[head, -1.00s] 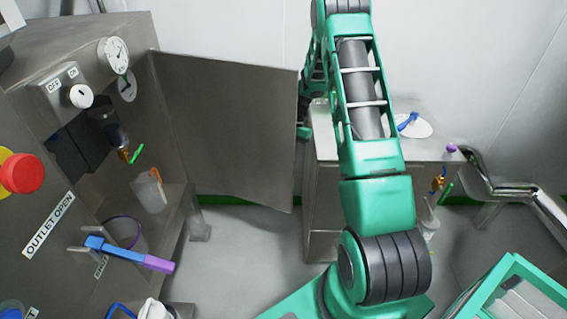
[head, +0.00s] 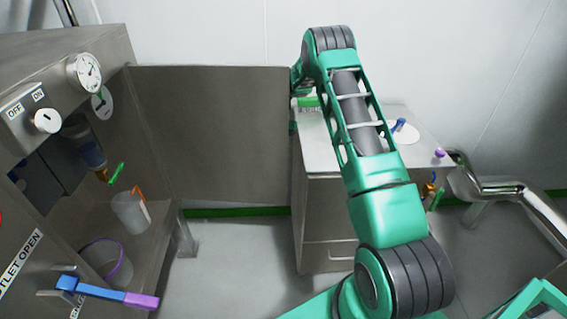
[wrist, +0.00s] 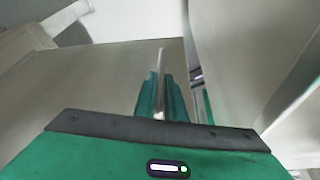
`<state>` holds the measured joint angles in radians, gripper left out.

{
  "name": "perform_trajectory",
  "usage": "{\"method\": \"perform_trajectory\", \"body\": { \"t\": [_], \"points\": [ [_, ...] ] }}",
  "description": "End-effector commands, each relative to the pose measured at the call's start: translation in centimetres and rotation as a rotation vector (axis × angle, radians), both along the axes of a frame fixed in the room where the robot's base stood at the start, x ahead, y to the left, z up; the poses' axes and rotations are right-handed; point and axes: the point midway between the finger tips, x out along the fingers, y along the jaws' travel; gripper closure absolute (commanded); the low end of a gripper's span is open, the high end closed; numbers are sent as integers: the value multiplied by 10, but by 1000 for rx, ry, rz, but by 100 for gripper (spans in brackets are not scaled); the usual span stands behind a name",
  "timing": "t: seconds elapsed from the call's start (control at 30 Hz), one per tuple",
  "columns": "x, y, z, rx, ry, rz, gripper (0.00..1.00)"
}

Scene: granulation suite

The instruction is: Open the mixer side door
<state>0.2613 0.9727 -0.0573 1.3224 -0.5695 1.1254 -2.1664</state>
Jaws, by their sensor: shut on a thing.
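The mixer side door (head: 212,135) is a plain grey metal panel. In the head view it stands swung wide open to the right of the mixer (head: 60,55), its broad face towards me. My gripper is at the door's free edge, mostly hidden in the head view behind the door and my arm. In the wrist view my gripper (wrist: 161,95) is shut on a thin pale bar, which seems to be the door handle (wrist: 161,55). The contact itself is small and partly covered by the fingers.
A blue and purple lever (head: 105,291) juts from the mixer front. A grey cabinet (head: 325,225) stands just right of the door. Steel pipework (head: 500,190) is farther right.

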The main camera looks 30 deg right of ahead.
Motion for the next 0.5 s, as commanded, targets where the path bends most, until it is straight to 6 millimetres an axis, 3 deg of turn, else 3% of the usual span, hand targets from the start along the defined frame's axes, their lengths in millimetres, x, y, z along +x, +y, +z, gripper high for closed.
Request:
{"method": "perform_trajectory", "body": {
  "t": [0.2, 0.5],
  "points": [
    [21, -3, 1, 4, -7, 7, 100],
    [24, -4, 2, 3, -7, 6, 100]
  ]
}}
